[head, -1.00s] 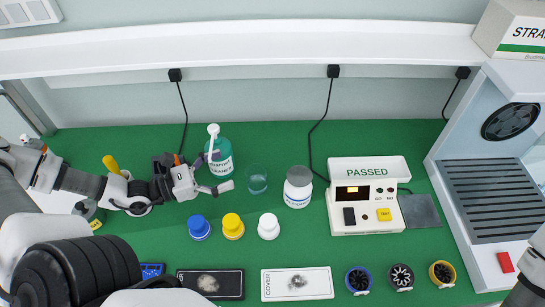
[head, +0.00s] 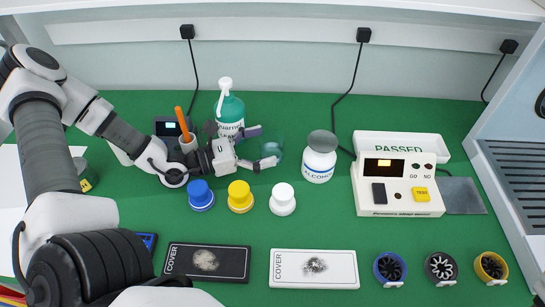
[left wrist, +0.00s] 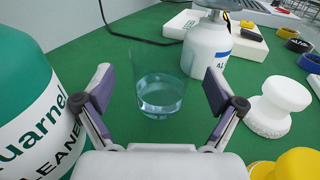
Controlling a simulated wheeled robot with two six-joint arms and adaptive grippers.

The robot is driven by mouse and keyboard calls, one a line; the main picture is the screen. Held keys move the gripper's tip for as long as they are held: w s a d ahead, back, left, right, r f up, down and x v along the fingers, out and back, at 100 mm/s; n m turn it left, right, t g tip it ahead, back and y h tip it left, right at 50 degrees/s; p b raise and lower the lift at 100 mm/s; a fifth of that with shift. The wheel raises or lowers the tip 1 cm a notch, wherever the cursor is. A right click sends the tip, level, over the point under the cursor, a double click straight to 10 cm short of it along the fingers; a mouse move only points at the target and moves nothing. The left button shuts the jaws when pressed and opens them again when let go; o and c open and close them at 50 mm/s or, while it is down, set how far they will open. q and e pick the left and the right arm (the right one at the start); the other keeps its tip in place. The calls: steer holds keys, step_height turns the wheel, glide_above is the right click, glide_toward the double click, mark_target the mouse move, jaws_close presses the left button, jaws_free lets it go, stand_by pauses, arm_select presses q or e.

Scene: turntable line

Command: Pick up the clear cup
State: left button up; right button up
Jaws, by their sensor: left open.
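The clear cup (head: 269,149) stands upright on the green mat, between the green cleaner bottle and the white alcohol bottle. In the left wrist view the cup (left wrist: 161,92) is transparent, with some bluish liquid low inside. My left gripper (head: 262,147) is open and low over the mat, its fingers pointing right at the cup. In the left wrist view its two fingers (left wrist: 159,90) spread to either side of the cup, which shows between and a little beyond them. I cannot tell whether they touch it. My right gripper is not in view.
The cleaner bottle (head: 229,113) stands close behind the left gripper. The alcohol bottle (head: 319,163) stands just right of the cup. Blue (head: 201,195), yellow (head: 240,197) and white (head: 282,199) knobbed pieces stand in front. A tester (head: 398,187) is farther right.

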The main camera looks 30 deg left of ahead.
arm_select(q)
steer(key=shift+w+d, duration=0.1)
steer(key=shift+s+r, duration=0.15)
steer(key=shift+s, duration=0.05)
steer(key=c, duration=1.3)
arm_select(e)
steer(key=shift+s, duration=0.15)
arm_select(q)
steer(key=shift+r, duration=0.1)
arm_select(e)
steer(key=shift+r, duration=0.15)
